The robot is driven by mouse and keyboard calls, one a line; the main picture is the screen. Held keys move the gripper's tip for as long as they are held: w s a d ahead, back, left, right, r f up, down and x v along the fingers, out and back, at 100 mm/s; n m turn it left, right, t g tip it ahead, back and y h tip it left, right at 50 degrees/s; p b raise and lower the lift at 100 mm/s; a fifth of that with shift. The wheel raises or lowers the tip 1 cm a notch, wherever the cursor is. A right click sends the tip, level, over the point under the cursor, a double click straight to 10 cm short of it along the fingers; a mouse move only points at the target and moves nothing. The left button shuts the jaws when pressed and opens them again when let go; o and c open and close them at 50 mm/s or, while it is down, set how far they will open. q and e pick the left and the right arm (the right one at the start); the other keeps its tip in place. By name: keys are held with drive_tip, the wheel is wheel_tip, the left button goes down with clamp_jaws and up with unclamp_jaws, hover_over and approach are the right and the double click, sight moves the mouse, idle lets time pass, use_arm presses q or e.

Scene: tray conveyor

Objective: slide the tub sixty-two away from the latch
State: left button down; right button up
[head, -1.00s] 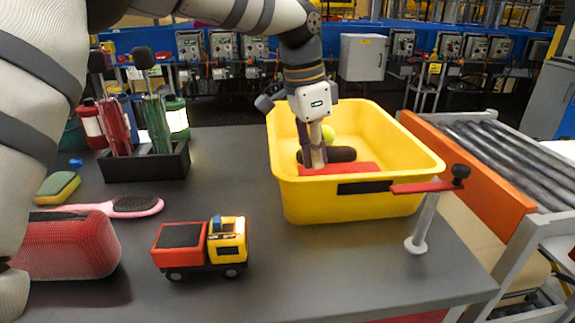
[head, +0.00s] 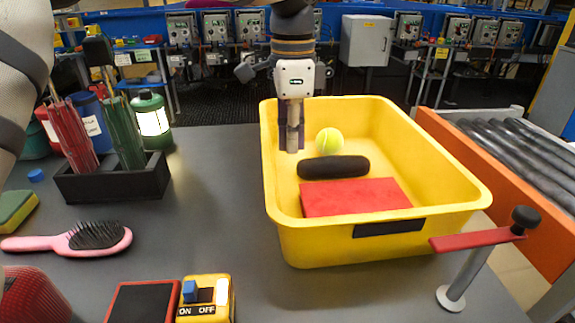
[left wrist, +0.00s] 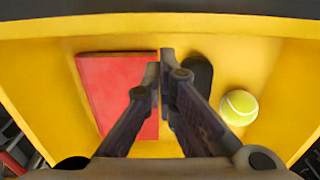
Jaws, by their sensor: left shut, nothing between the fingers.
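The yellow tub (head: 300,240) stands on the grey table with a black label (head: 390,228) on its front; I cannot read the label. It holds a red book-like block (head: 355,197), a black rounded case (head: 333,167) and a tennis ball (head: 329,141). The latch, a red bar (head: 465,240) with a black knob on a pale post, stands by the tub's front right corner; whether they touch is unclear. My left gripper (head: 291,150) is shut and empty, pointing down by the tub's left wall; its fingertips (left wrist: 160,58) show over the tub. My right gripper is out of view.
A roller conveyor (head: 520,150) with an orange side rail is right.

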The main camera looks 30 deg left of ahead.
sight(291, 195)
use_arm(q)
wheel_tip(291, 195, down, 9)
drive_tip(key=shift+d, duration=0.1)
drive_tip(key=shift+f, duration=0.35)
